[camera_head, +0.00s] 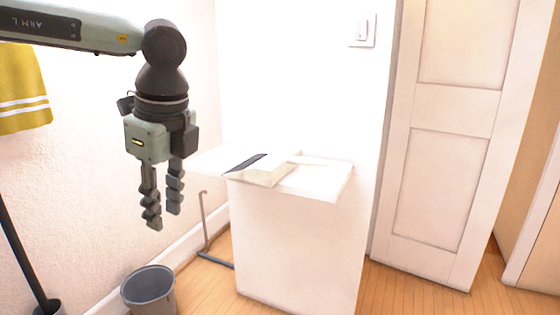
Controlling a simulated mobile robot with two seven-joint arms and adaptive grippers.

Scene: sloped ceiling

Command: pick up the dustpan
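The dustpan (265,172) is cream-white with a dark strip along its left side. It lies on the white top of a boxy stand (322,187), its lighter handle pointing right. My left gripper (163,217) hangs with its fingers down, to the left of the dustpan in the picture and clear of it. Its two dark fingers are apart and nothing is between them. My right gripper is not in view.
A grey bin (149,291) stands on the wood floor below my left gripper. A thin grey metal stand (204,222) is beside the white stand. A yellow towel (22,88) hangs at left above a dark pole (22,255). A white door (440,150) is at right.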

